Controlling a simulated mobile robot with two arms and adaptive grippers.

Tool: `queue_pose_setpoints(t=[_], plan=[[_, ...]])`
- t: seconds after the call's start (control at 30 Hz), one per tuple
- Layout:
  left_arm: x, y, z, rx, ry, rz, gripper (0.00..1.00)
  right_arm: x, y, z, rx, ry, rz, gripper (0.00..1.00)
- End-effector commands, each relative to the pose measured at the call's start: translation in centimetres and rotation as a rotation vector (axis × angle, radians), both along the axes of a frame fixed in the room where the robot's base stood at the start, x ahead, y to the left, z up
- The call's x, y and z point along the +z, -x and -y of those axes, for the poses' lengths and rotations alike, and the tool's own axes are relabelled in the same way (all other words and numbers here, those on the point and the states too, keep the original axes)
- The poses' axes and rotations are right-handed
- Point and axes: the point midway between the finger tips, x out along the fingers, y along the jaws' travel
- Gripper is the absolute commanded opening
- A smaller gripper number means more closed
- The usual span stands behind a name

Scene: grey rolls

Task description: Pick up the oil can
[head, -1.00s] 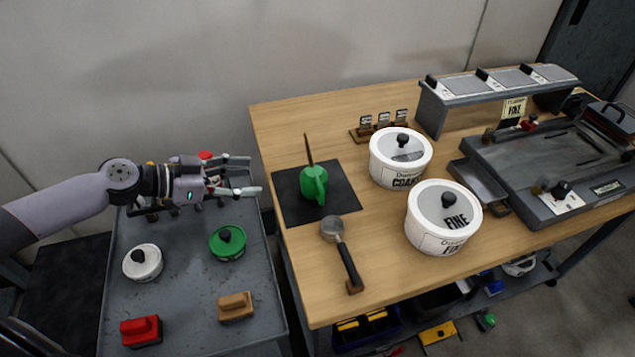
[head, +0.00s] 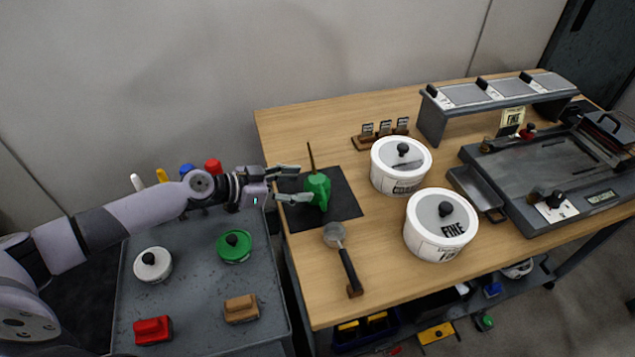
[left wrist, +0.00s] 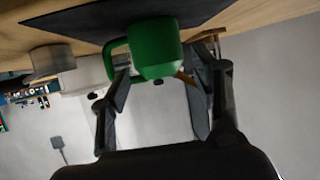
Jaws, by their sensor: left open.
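The green oil can (head: 318,190) stands on a black mat (head: 345,205) at the left end of the wooden bench, its thin brown spout pointing up. My left gripper (head: 303,182) is open, its two fingers reaching over the mat's left side close to the can. In the left wrist view the oil can (left wrist: 155,48) shows upside down, ahead of and between the open fingers (left wrist: 160,85), with its handle on the left. I cannot tell whether a finger touches it. My right gripper is not in view.
A metal scoop (head: 340,250) lies just in front of the mat. Two white tubs (head: 400,175) (head: 435,240) stand to the right. A grey cart (head: 190,300) on the left holds lidded pots and blocks. A grey machine (head: 550,170) fills the bench's right.

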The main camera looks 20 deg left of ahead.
Motion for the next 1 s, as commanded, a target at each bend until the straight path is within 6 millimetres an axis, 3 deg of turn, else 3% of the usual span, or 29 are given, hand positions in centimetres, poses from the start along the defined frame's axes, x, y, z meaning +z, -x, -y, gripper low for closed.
queue_pose_setpoints(t=[0.5, 0.8, 1.0], plan=[[-2.3, -3.3, 3.9, -0.001, 0.001, 0.0, 0.57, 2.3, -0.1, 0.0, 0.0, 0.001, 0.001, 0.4], [-2.8, -3.7, 4.3, -0.002, -0.002, 0.0, 0.57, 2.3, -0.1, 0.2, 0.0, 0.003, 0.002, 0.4], [-2.8, -3.6, 4.3, -0.001, -0.001, 0.0, 0.45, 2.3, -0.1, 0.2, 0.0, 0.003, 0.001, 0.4]])
